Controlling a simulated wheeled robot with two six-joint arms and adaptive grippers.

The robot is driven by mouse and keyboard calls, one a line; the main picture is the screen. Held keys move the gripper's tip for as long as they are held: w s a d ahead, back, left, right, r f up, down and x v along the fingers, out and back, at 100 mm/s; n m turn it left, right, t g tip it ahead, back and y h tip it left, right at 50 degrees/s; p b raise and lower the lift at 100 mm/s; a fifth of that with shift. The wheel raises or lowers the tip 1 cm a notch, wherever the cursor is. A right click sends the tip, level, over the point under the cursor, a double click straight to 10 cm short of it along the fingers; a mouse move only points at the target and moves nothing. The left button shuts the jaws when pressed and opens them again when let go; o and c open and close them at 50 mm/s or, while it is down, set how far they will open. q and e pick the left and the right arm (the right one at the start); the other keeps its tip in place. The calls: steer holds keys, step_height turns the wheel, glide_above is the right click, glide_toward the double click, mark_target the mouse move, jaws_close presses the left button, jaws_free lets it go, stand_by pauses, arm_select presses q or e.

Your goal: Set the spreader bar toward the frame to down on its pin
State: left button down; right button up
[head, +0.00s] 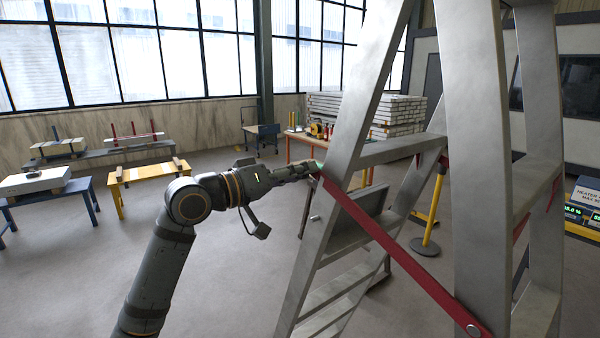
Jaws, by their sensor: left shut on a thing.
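The red spreader bar (390,246) runs diagonally across the side of a grey metal stepladder (350,165). Its lower right end is fixed by a round pivot (473,330) on the nearer right leg. Its upper left end is at the left leg, where my left gripper (313,170) is shut on it. A small green part shows at the gripper's tip. The fingers are small in the picture, and the pin at that end is hidden by the gripper or too small to make out. My right gripper is not in view.
A yellow post (433,210) on a round base stands behind the ladder. A wooden table (330,150) with small items, stacked pale slabs (398,115) and low benches (150,175) stand farther back. Open floor lies left of the ladder.

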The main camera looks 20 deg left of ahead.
arm_select(q)
steer(key=shift+f, duration=0.3)
step_height(320, 180, down, 12)
steer(key=w+a+n+b, duration=0.1)
steer(key=n+b, duration=0.2)
steer(key=b, duration=0.3)
steer(key=shift+a+r+n+b, duration=0.2)
steer(key=shift+r+n+b, duration=0.05)
steer(key=shift+n+b, duration=0.15)
steer(key=c, duration=1.3)
jaws_free()
steer(key=shift+o, duration=1.2)
steer(key=shift+w, duration=0.15)
